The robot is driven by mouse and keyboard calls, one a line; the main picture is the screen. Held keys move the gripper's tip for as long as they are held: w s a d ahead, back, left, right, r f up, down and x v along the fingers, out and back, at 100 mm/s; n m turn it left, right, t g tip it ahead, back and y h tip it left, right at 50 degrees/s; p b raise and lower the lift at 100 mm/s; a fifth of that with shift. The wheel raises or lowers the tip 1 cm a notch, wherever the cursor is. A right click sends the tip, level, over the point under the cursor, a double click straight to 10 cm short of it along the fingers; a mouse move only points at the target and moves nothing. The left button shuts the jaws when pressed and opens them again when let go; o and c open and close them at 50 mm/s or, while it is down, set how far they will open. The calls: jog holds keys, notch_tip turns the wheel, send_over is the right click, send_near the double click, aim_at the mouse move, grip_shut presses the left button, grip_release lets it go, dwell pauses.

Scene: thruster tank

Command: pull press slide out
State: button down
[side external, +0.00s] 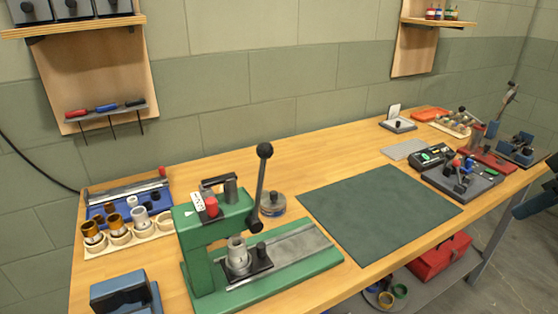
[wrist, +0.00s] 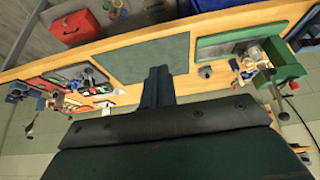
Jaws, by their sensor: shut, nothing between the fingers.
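The green press (side external: 200,250) stands at the front left of the bench in the side view, its black lever with a ball knob (side external: 265,151) raised. Its slide (side external: 246,270), a dark plate with a black knob, sits under the press head at the left end of a grey track (side external: 295,248). A metal cup (side external: 237,255) stands on the slide. In the wrist view the press (wrist: 285,68) is at the upper right, with the track (wrist: 228,42) running left from it. My gripper (wrist: 158,72) shows there with its fingers together and empty, apart from the press.
A dark green mat (side external: 380,210) lies bare right of the press. A round metal part (side external: 271,203) stands behind the track. A wooden holder with cups (side external: 120,238) is left of the press, and a blue block (side external: 122,292) is in front. Fixtures (side external: 460,175) crowd the right end.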

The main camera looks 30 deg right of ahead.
jog(key=c, duration=2.1)
grip_release()
jog(key=o, duration=0.7)
jog(key=shift+w, duration=0.1)
jog(key=shift+c, duration=0.2)
jog(key=shift+o, duration=0.7)
jog(key=shift+w+a+r, duration=0.1)
jog(key=shift+w+a, duration=0.05)
jog(key=shift+w, duration=0.1)
jog(key=w+a+f+m+g+y, duration=0.1)
jog(key=w+a+f+m+y, duration=0.25)
jog(key=w, duration=0.65)
jog(key=w+a+r+m+g+y, duration=0.15)
jog(key=w+a+m, duration=0.25)
jog(key=w+a, duration=0.45)
jog(key=shift+w+a+f+m+g+y, duration=0.6)
jog(key=shift+w+f+m+y, duration=0.85)
jog(key=shift+w+f+m, duration=0.75)
jog(key=shift+w+a+f+m+g+y, duration=0.45)
jog(key=shift+w+a+f+m+y, duration=0.35)
jog(key=shift+w+f+m+y, duration=1.3)
jog(key=shift+w+a+f+m+g+y, duration=0.7)
jog(key=shift+w+f, duration=0.95)
jog(key=shift+f, duration=1.35)
jog(key=shift+a+m, duration=0.1)
jog(key=shift+m, duration=0.15)
